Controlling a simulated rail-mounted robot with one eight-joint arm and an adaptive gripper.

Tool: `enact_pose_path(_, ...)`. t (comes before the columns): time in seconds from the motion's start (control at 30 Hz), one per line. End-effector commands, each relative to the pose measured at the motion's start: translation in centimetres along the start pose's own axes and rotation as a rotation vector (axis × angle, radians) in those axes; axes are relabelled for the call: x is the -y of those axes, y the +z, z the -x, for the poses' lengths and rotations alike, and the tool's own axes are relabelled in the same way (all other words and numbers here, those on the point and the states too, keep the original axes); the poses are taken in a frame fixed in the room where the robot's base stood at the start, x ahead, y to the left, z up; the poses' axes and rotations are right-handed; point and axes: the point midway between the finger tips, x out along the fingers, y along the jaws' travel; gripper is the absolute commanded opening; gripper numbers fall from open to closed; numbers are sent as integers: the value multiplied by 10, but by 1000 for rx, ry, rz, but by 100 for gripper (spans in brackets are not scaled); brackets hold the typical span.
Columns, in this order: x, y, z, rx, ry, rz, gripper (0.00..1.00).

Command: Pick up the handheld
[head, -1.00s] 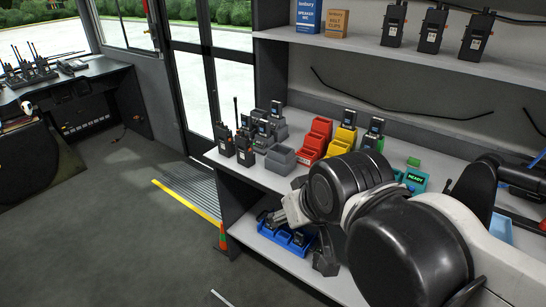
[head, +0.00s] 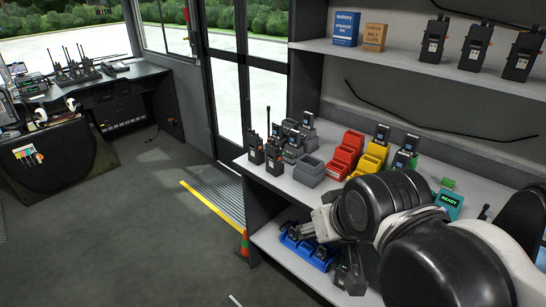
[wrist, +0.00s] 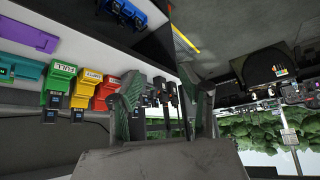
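Grey, red (head: 346,153), yellow (head: 371,160) and green chargers stand along the counter, several holding radios. A teal box reading READY (head: 448,203) is at right. A blue tray (head: 307,248) is on the lower shelf. More radios (head: 433,42) stand on the upper shelf.

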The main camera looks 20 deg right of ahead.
Motion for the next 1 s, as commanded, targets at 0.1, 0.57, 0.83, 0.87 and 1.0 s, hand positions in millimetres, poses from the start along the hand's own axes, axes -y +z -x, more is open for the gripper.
enact_pose_path(0.1,0,0,0,0,-2,-5,39)
enact_pose_path(0.57,24,-65,-53,11,-223,-605,39)
enact_pose_path(0.83,28,-118,-99,55,-410,-1070,39)
enact_pose_path(0.87,27,-123,-104,62,-431,-1121,39)
enact_pose_path(1.0,22,-150,-129,100,-534,-1353,39)
